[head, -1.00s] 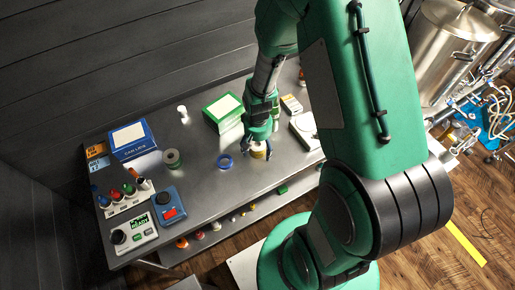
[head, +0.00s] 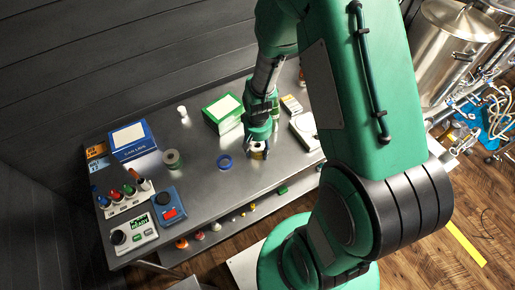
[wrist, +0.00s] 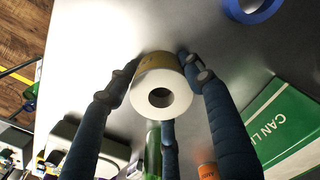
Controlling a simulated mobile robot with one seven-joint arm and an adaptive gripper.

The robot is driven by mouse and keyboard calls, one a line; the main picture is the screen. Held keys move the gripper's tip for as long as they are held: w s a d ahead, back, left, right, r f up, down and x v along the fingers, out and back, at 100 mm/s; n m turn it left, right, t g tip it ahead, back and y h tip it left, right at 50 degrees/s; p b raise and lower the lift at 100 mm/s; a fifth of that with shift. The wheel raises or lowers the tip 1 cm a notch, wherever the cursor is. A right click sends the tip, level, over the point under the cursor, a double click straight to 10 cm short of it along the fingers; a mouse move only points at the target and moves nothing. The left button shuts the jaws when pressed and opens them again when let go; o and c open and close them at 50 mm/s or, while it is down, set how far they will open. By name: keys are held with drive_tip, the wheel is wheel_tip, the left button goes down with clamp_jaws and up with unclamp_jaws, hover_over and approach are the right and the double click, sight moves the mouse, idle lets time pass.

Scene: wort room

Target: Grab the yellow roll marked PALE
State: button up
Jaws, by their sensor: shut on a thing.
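The yellow roll (wrist: 158,62) is in the middle of the wrist view, its white end with a dark round hole facing the camera. Its PALE mark cannot be read. My gripper (wrist: 157,75) has its blue fingers closed around the roll, with fingers at both sides and one below. In the head view the roll (head: 258,154) shows small under my gripper (head: 258,149), at the right part of the steel table. I cannot tell whether the roll touches the table.
On the steel table (head: 205,183), a blue roll (head: 224,161) lies left of my gripper, and a grey-green roll (head: 172,159) farther left. A green box (head: 222,109) stands behind. A blue box (head: 131,139) and devices (head: 134,234) stand at the left.

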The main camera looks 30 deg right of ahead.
sight(258, 145)
drive_tip(key=shift+r, duration=0.85)
wheel_tip(258, 145, up, 2)
drive_tip(key=shift+r+p, duration=0.1)
drive_tip(key=shift+p, duration=0.2)
drive_tip(key=s+a+r, duration=0.1)
drive_tip(key=s+a, duration=0.1)
drive_tip(key=s, duration=1.3)
drive_tip(key=shift+s+a+p, duration=0.35)
drive_tip(key=shift+s+p, duration=0.05)
drive_tip(key=shift+w+r, duration=0.1)
